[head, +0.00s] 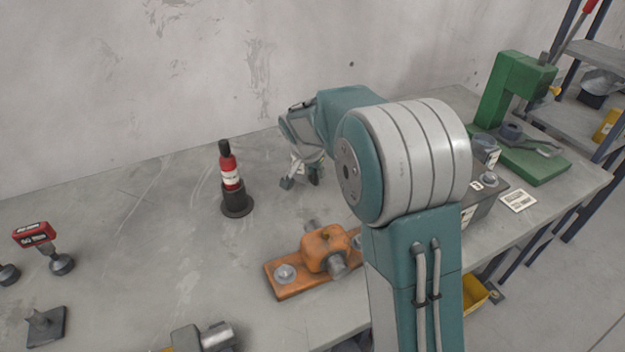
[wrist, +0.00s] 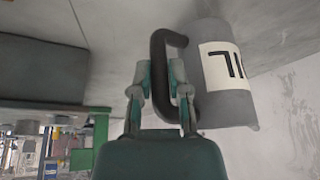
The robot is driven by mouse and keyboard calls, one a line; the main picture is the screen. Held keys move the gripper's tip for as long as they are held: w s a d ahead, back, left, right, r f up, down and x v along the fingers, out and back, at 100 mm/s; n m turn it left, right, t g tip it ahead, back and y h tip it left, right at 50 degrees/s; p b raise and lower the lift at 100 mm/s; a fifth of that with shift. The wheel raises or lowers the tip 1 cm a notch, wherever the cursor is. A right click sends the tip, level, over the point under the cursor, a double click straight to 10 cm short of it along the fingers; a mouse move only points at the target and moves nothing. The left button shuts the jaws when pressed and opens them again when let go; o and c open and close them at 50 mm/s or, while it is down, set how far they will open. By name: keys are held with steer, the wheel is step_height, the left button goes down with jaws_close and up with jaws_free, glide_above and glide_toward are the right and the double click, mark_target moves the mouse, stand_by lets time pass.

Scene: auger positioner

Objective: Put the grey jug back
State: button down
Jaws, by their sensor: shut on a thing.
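The grey jug (wrist: 228,75) is large in the wrist view, with a white label and dark letters. Its dark loop handle (wrist: 158,48) faces my gripper (wrist: 160,85). The fingers are shut on the handle, one on each side of its near bar. The jug's body is beside the fingers, to the right in the wrist view. In the head view my gripper (head: 301,178) hangs over the bench behind my arm. I cannot clearly make out the jug there, and cannot tell whether it touches the bench.
The bench (head: 150,205) holds a red bottle (head: 230,172) in a dark holder left of my gripper. An orange fixture (head: 325,248) is nearer the front. A green press (head: 515,95) stands at the right, with shelves (head: 590,125) beyond. The bench's left-middle is largely clear.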

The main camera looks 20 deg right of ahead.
mark_target(315, 181)
steer(key=shift+w+f, duration=0.15)
steer(key=shift+f, duration=1.55)
steer(key=shift+f, duration=0.2)
steer(key=c, duration=0.6)
jaws_free()
steer(key=v, duration=1.2)
steer(key=s+d+r+n+t+y, duration=0.15)
steer(key=s+r+n, duration=0.35)
steer(key=s, duration=1)
steer(key=s+n, duration=0.1)
steer(key=s, duration=0.4)
steer(key=s+n+y, duration=0.1)
steer(key=s, duration=0.4)
steer(key=s+f+n, duration=0.1)
steer(key=s+n, duration=0.1)
steer(key=s, duration=0.3)
steer(key=shift+s+t+y, duration=0.1)
steer(key=shift+t+y, duration=0.15)
steer(key=shift+t, duration=0.1)
